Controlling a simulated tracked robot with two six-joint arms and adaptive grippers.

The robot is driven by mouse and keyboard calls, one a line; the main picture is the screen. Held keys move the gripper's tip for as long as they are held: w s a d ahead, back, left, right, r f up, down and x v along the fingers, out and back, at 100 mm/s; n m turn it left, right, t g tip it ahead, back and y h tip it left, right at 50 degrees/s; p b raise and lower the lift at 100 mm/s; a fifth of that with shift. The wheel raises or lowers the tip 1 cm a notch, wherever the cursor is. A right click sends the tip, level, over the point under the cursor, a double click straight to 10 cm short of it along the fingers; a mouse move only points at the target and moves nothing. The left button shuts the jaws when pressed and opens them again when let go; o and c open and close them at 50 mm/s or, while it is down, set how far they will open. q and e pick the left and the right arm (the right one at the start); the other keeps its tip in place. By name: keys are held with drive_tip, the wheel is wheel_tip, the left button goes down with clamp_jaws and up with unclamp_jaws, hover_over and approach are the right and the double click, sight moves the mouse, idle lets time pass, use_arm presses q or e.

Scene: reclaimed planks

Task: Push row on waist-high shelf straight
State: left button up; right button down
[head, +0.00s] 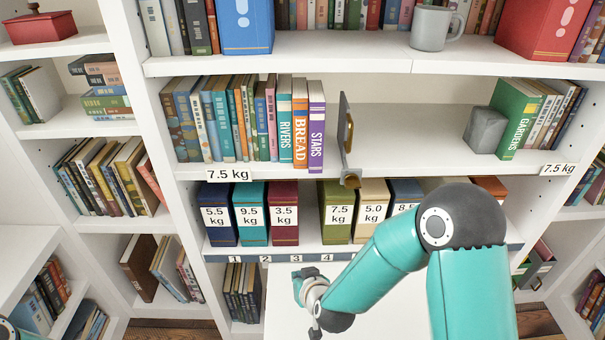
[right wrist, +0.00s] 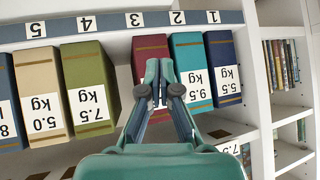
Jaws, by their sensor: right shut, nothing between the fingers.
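On the middle shelf (head: 400,165), a row of upright books (head: 228,120) stands at the left. At its right end are the RIVERS (head: 300,120) book, the orange BREAD book and the purple STARS book (head: 316,125); these look taller and wider. A dark bookend (head: 346,140) stands right of STARS, with a small gap. On the shelf below is a row of weight-labelled boxes, including the red 3.5 kg box (head: 284,205) and the green 7.5 kg box (head: 338,215). My right gripper (head: 300,287) is low in front of the lower shelf. In the right wrist view its shut, empty fingers (right wrist: 165,68) partly cover the red box.
A grey block (head: 485,130) and the green GARDENS book (head: 517,118) stand at the middle shelf's right, with bare board between block and bookend. A numbered strip (right wrist: 110,25) edges the box shelf. A gap separates the red and green boxes. A white surface (head: 390,315) lies below my arm.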

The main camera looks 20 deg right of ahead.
drive_tip(key=w+r+t+h, duration=0.2)
drive_tip(key=w+r+t, duration=0.3)
drive_tip(key=r, duration=0.8)
drive_tip(key=m+t+h, duration=0.2)
drive_tip(key=h, duration=0.2)
approach(300, 144)
drive_tip(key=shift+p+x, duration=0.95)
drive_tip(key=shift+x, duration=1.85)
drive_tip(key=shift+w+d, duration=0.1)
drive_tip(key=shift+d, duration=0.05)
drive_tip(key=shift+x, duration=2.05)
drive_tip(key=shift+b+v, duration=0.3)
drive_tip(key=shift+v, duration=0.5)
drive_tip(key=shift+b+v, duration=0.45)
drive_tip(key=shift+v, duration=0.8)
drive_tip(key=shift+f, duration=0.15)
